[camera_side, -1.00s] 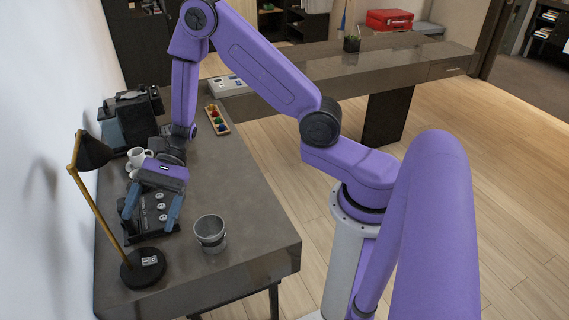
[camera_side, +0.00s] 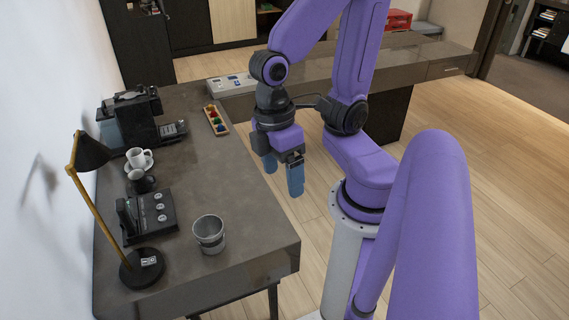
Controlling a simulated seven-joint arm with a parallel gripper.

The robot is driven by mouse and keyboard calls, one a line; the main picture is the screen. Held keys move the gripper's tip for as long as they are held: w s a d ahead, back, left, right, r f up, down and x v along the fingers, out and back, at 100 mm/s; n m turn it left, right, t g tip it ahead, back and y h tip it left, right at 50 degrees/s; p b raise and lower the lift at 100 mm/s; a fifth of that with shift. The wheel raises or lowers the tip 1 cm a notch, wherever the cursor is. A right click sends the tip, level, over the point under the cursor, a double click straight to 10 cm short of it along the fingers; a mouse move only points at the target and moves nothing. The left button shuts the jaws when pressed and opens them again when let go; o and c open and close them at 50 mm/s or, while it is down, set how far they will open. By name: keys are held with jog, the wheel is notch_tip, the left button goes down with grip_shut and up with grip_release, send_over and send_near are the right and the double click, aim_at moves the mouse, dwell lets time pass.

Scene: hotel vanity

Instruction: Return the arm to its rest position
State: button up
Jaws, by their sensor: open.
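My gripper (camera_side: 284,180) is open and empty, with its two blue fingers pointing down. It hangs off the right edge of the dark vanity top (camera_side: 205,170), above the wooden floor. My purple arm is folded back near its own base column. Nothing is held, and no object touches the fingers.
On the vanity stand a black lamp (camera_side: 90,152), a black device with round buttons (camera_side: 158,207), a bucket (camera_side: 209,234), a white cup (camera_side: 137,157) on a saucer, a coffee machine (camera_side: 135,118) and a tray of coloured items (camera_side: 216,119). The vanity's middle is clear.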

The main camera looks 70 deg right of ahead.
jog(key=shift+d+r+n+t, duration=0.45)
jog(key=shift+n+t, duration=0.25)
jog(key=shift+n, duration=0.2)
dwell(1.8)
